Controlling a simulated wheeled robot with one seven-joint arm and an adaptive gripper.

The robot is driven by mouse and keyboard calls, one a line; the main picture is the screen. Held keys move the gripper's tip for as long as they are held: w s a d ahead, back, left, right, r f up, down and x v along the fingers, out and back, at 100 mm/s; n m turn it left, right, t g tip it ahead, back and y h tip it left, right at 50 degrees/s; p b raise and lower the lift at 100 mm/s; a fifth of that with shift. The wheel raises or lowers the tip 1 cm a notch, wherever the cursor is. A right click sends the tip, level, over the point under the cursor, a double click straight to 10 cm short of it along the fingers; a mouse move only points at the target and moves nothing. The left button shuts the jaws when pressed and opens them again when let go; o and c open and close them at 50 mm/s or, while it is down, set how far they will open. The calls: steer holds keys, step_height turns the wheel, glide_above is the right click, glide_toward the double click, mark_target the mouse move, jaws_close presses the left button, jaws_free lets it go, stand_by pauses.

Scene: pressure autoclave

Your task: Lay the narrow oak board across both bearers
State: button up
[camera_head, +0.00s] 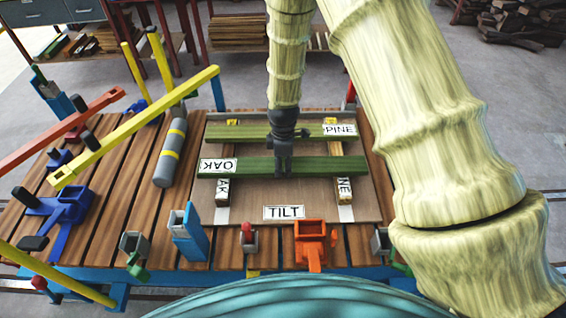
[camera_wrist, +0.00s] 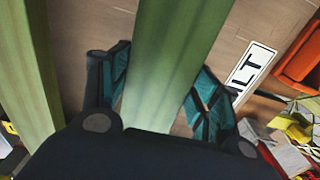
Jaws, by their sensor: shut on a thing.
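A green board with an upside-down OAK label (camera_head: 240,166) extends left to right in the head view, across the line of both bearers. My gripper (camera_head: 284,168) comes down on its middle and is shut on it. In the wrist view the board (camera_wrist: 170,60) passes between the two fingers. The left bearer (camera_head: 223,190) and right bearer (camera_head: 343,188) run front to back beneath it, their labels partly covered. I cannot tell whether the board touches them or hangs just above.
A second green board labelled PINE (camera_head: 308,131) lies parallel behind, also over the bearers. The base panel (camera_head: 275,195) carries a TILT label (camera_head: 284,212). An orange clamp (camera_head: 312,243) stands at the front edge, a grey cylinder (camera_head: 170,152) at left, and a yellow bar (camera_head: 140,122) beyond it.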

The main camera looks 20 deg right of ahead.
mark_target(283, 165)
steer(key=o, duration=1.8)
step_height(283, 165, up, 12)
steer(key=shift+f, duration=0.1)
